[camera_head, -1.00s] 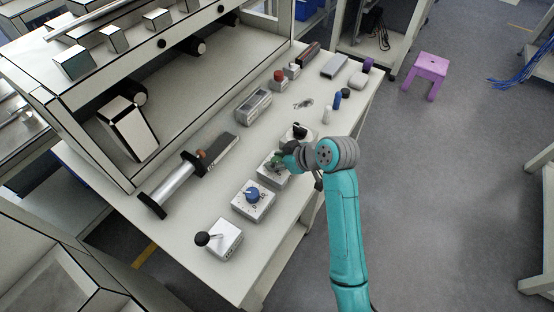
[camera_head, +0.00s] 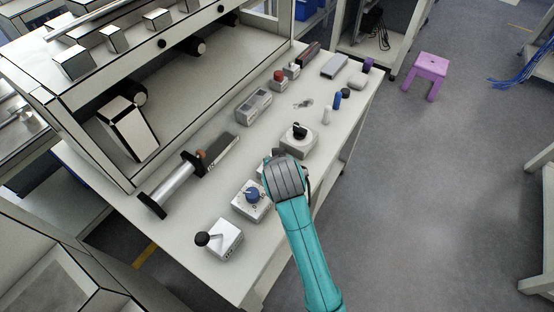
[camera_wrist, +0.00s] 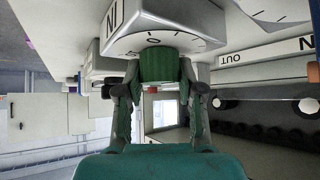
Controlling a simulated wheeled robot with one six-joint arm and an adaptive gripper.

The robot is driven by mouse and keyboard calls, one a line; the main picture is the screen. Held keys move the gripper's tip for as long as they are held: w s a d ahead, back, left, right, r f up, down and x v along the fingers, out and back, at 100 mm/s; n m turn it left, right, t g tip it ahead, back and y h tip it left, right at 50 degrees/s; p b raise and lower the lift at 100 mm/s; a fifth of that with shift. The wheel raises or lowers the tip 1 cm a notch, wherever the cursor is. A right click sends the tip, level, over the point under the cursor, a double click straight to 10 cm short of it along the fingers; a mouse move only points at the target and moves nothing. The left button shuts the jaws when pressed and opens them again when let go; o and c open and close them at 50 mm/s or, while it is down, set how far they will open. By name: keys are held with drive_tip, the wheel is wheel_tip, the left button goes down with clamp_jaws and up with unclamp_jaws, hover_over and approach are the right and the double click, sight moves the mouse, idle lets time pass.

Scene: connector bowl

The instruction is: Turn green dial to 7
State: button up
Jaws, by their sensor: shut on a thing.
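The green dial (camera_wrist: 158,63) sits on the face of a white box (camera_wrist: 175,14) in the wrist view. My gripper (camera_wrist: 158,80) has a finger on each side of the dial and is shut on it. Marks ring the dial on the box face, but I cannot tell which number it points to. In the head view my wrist and arm (camera_head: 286,180) cover the green dial and most of its box.
On the white table (camera_head: 205,265), the blue dial box (camera_head: 250,206) stands close at the left of my wrist and the black dial box (camera_head: 298,140) behind it. A lever box (camera_head: 222,240) is nearer. A red button (camera_head: 279,77) and small cylinders stand farther back.

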drive_tip(key=shift+m+h, duration=1.2)
drive_tip(key=shift+m, duration=0.4)
drive_tip(key=o, duration=1.1)
drive_tip(key=shift+o, duration=0.2)
drive_tip(key=v, duration=1.2)
drive_tip(key=shift+a, duration=0.2)
drive_tip(key=shift+w, duration=0.15)
